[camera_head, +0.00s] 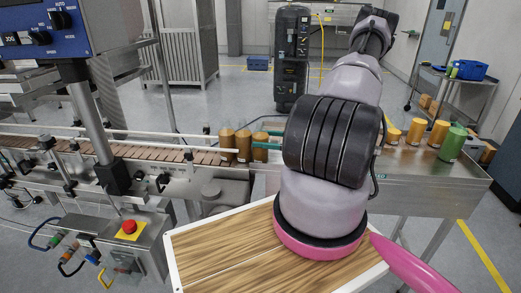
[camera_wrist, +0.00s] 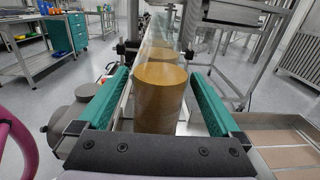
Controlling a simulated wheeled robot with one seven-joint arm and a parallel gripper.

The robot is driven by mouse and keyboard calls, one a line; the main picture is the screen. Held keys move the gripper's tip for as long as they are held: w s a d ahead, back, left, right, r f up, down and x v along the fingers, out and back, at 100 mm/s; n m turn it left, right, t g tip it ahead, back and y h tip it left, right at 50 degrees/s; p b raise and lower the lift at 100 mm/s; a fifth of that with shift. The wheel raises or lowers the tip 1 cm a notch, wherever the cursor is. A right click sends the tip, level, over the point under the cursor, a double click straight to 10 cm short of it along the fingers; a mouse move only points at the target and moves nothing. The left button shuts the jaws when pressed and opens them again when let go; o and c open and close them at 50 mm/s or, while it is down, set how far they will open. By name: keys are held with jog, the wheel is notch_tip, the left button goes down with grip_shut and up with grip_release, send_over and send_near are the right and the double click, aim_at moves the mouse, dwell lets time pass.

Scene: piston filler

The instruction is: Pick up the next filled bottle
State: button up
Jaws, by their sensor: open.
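A filled bottle (camera_head: 260,147) with amber contents stands upright at the right end of a short row on the conveyor. Two more amber bottles, a middle one (camera_head: 243,146) and a left one (camera_head: 227,143), stand close behind it. In the wrist view the nearest amber bottle (camera_wrist: 160,100) stands between the two green fingers of my gripper (camera_wrist: 156,76), with another bottle (camera_wrist: 158,48) right behind it. My gripper is open, with a visible gap on its right; contact on the left is unclear. In the head view my gripper (camera_head: 268,139) is mostly hidden by my arm.
The conveyor (camera_head: 170,152) runs left with guide rails along it. A steel table (camera_head: 420,165) at right holds several yellow bottles (camera_head: 416,131) and a green bottle (camera_head: 452,143). A box with a red emergency button (camera_head: 129,227) stands at front left.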

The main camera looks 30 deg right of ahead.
jog(key=shift+w+a, duration=0.2)
jog(key=shift+a, duration=0.05)
grip_shut()
